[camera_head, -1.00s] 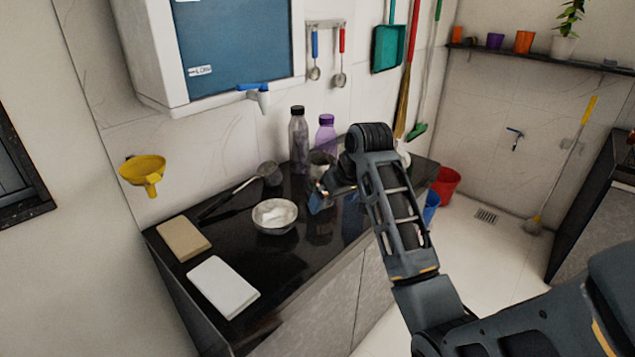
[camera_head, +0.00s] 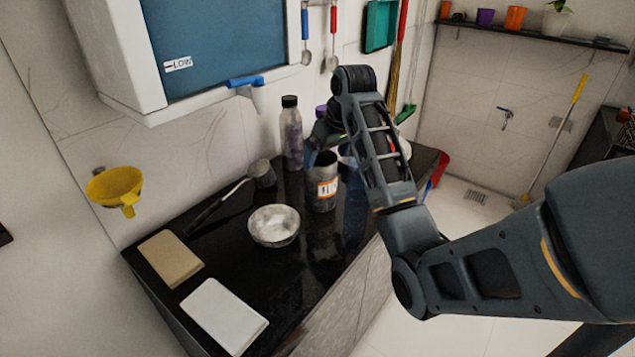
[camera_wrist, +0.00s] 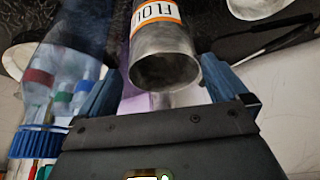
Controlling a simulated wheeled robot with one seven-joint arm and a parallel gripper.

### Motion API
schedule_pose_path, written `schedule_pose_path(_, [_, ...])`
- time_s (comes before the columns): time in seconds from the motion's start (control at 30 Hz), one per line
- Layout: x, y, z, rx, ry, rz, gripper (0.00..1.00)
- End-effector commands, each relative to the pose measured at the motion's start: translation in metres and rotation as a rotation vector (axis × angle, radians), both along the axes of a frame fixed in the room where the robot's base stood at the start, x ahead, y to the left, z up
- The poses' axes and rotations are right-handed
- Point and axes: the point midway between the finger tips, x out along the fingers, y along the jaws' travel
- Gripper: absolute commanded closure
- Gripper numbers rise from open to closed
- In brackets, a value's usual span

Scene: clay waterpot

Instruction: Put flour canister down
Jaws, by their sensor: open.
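The flour canister (camera_head: 325,190) is a grey metal cylinder with an orange-and-white label. It stands upright on the black counter (camera_head: 230,207), right of the white bowl. In the wrist view the canister (camera_wrist: 163,50) shows its open mouth and part of its "FLOUR" label. My gripper (camera_head: 322,140) is above and behind the canister in the head view, partly hidden by my arm. In the wrist view my gripper (camera_wrist: 163,78) has its two blue fingers spread, with the canister's mouth showing between them. The fingers do not appear to grip it.
A yellow funnel (camera_head: 114,187) hangs on the wall.

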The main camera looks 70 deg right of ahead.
Motion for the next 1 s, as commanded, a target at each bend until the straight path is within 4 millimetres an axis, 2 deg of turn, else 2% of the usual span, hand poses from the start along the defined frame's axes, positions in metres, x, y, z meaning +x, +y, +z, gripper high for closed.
schedule_pose_path(0.5, [0.021,-0.009,-0.057,0.001,0.001,0.0,0.0])
schedule_pose_path(0.8, [0.022,-0.01,-0.061,0.0,0.0,0.0,0.0])
schedule_pose_path(1.0, [0.023,-0.01,-0.061,0.0,0.0,0.0,0.19])
